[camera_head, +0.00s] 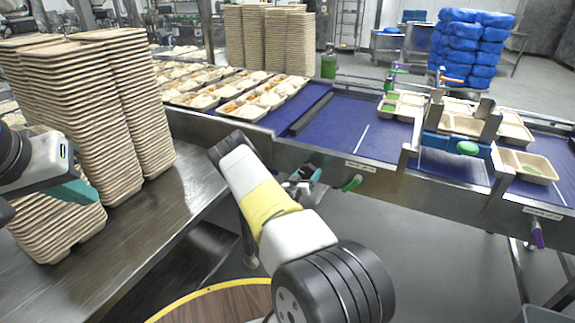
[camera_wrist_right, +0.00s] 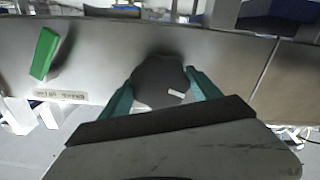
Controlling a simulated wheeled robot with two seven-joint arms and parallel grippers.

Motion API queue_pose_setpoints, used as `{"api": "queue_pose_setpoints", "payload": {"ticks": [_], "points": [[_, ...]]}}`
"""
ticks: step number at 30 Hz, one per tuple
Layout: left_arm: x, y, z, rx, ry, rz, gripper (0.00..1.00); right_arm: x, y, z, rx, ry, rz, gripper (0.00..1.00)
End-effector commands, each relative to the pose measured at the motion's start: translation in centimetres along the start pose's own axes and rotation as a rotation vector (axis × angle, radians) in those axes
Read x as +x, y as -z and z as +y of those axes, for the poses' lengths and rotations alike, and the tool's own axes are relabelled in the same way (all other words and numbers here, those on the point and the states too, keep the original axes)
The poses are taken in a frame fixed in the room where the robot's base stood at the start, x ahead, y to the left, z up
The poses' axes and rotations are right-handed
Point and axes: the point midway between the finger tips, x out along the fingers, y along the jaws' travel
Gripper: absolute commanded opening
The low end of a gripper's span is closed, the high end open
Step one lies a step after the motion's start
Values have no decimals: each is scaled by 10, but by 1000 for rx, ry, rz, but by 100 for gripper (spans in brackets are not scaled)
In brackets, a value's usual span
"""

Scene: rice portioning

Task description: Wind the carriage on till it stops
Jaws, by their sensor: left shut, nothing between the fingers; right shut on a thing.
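My right gripper (camera_head: 303,182) reaches down to the metal front of the conveyor. In the right wrist view its teal fingers (camera_wrist_right: 160,88) are shut on a dark grey rounded knob (camera_wrist_right: 158,72), one finger on each side. In the head view the arm and gripper hide this knob. A blue frame with upright metal plates, which looks like the carriage (camera_head: 453,147), stands over the belt at the right, with a green button on its front. My left gripper (camera_head: 80,192) is shut and empty beside the tray stacks at the left.
A green handle (camera_head: 352,183) sticks out of the conveyor front just right of my right gripper; it also shows in the wrist view (camera_wrist_right: 45,53). Filled trays (camera_head: 262,105) and a bare blue belt stretch (camera_head: 345,127) lie behind. Tall tray stacks (camera_head: 115,100) stand on the left table.

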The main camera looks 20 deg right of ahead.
Motion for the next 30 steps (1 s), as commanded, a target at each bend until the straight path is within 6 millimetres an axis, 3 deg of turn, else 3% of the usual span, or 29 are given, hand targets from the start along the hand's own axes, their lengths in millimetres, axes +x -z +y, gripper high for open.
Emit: {"api": "queue_pose_setpoints", "payload": {"ticks": [3,11,18,23,24,28,30], "points": [[0,0,0,0,0,0,0,-1,-1,-1,-98,2,0,37],[0,0,0,0,0,0,0,-1,-1,-1,-116,2,-1,37],[0,0,0,0,0,0,0,0,0,-1,-291,2,0,37],[0,0,0,0,0,0,0,0,0,-1,-295,1,0,37],[0,0,0,0,0,0,0,0,0,-1,-294,1,0,76],[0,0,0,0,0,0,0,0,0,0,-293,1,0,100],[0,0,0,0,0,0,0,0,0,0,-293,1,0,100]]}}
